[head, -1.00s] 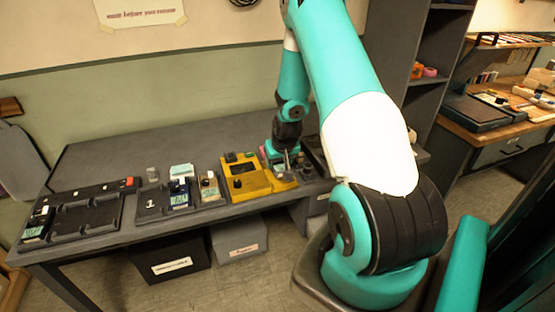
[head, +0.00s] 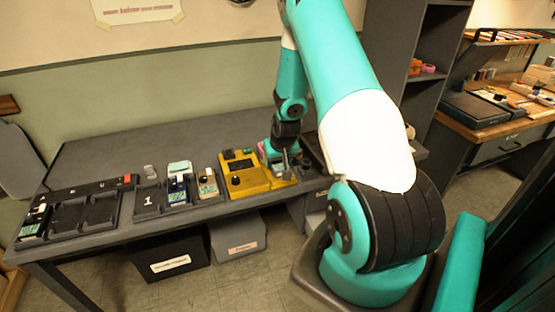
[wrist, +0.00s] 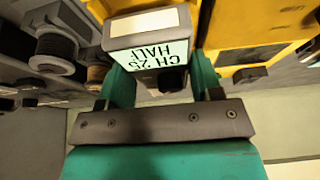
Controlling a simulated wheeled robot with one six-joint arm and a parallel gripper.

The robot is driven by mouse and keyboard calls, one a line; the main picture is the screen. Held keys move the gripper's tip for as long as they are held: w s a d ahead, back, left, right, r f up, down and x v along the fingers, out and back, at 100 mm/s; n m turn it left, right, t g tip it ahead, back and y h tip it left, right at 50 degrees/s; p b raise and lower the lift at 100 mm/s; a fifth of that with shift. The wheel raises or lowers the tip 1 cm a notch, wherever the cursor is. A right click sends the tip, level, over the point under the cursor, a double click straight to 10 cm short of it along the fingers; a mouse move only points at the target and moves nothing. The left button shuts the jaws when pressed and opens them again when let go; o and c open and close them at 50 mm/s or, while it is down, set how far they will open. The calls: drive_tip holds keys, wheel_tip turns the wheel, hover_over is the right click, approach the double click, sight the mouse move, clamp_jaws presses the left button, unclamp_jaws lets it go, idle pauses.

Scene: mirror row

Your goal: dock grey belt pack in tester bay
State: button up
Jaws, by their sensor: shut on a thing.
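The grey belt pack (wrist: 150,24), with a lit screen reading "CH 25 HALF", is between the teal fingers of my gripper (wrist: 162,80) in the wrist view. My gripper is shut on it. In the head view my gripper (head: 279,166) is down at the right end of the yellow tester (head: 245,184). Yellow tester body (wrist: 245,20) shows on both sides of the pack in the wrist view. The pack is at the bay, but I cannot tell whether it is fully seated. The bay floor is hidden.
Dark trays with packs (head: 36,222) stand on the left of the grey bench (head: 100,152). A slot marked 1 (head: 148,201) is empty. The bench behind the trays is clear.

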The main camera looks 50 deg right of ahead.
drive_tip(key=shift+f+b, duration=0.9)
drive_tip(key=shift+f, duration=0.25)
idle(0.9)
drive_tip(key=o, duration=1.1)
drive_tip(key=v, duration=1.7)
drive_tip(key=shift+s+r+b, duration=0.15)
drive_tip(key=shift+r+b, duration=0.1)
drive_tip(key=shift+b, duration=0.15)
